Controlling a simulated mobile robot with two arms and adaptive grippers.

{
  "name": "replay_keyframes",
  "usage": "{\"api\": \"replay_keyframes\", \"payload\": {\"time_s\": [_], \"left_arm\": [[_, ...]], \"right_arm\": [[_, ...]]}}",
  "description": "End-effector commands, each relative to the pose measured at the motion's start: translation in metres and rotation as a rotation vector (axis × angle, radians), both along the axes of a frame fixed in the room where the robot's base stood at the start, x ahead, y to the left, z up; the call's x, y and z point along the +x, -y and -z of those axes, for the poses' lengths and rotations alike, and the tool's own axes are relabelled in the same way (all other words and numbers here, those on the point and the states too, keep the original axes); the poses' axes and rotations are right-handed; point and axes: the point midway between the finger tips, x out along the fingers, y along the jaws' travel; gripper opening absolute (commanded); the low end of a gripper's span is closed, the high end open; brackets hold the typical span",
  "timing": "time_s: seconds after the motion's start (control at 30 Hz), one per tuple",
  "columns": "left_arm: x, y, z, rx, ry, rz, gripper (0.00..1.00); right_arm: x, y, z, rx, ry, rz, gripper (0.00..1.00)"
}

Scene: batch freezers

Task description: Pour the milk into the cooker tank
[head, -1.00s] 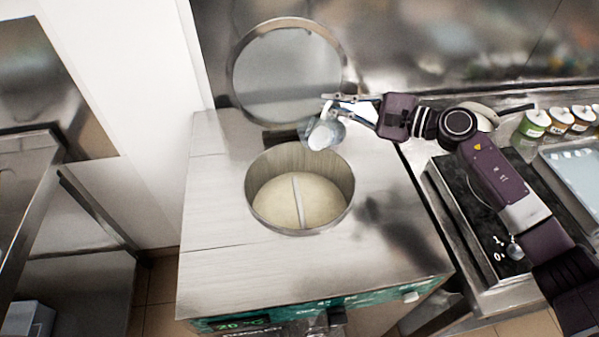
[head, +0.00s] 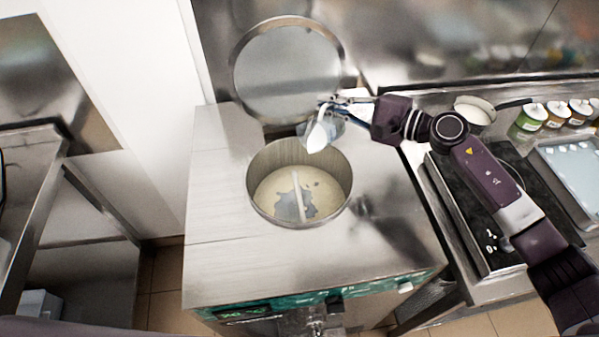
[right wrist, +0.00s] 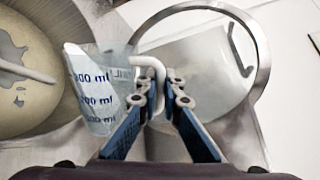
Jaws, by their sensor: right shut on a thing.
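My right gripper (head: 345,104) is shut on the handle of a clear measuring jug (head: 333,130). The jug is steeply tilted, with white milk (head: 317,136) along its left side, above the back right rim of the open cooker tank (head: 330,172). Its printed ml marks show in the right wrist view (right wrist: 98,92). The tank holds cream-coloured liquid (head: 272,190) with a pale stirring bar (head: 298,192) across it and grey patches around the bar. No falling stream is clear. My left gripper is not in view.
The round tank lid (head: 288,70) stands open behind the tank. A black scale (head: 490,215), a white-filled pot (head: 475,110), several capped jars (head: 533,118) and a tray (head: 575,170) are on the right. The steel top (head: 225,240) around the tank is clear.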

Motion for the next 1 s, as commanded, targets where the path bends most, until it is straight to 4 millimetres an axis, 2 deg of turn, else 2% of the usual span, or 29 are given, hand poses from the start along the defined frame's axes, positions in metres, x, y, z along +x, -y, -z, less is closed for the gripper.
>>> {"api": "replay_keyframes", "payload": {"time_s": [0.6, 1.0], "left_arm": [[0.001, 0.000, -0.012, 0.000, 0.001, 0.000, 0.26], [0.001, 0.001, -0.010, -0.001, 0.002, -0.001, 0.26]], "right_arm": [[-0.005, -0.004, 0.000, -0.037, 0.057, 0.000, 0.00], [-0.013, -0.009, 0.002, -0.067, 0.100, 0.000, 0.00]]}}
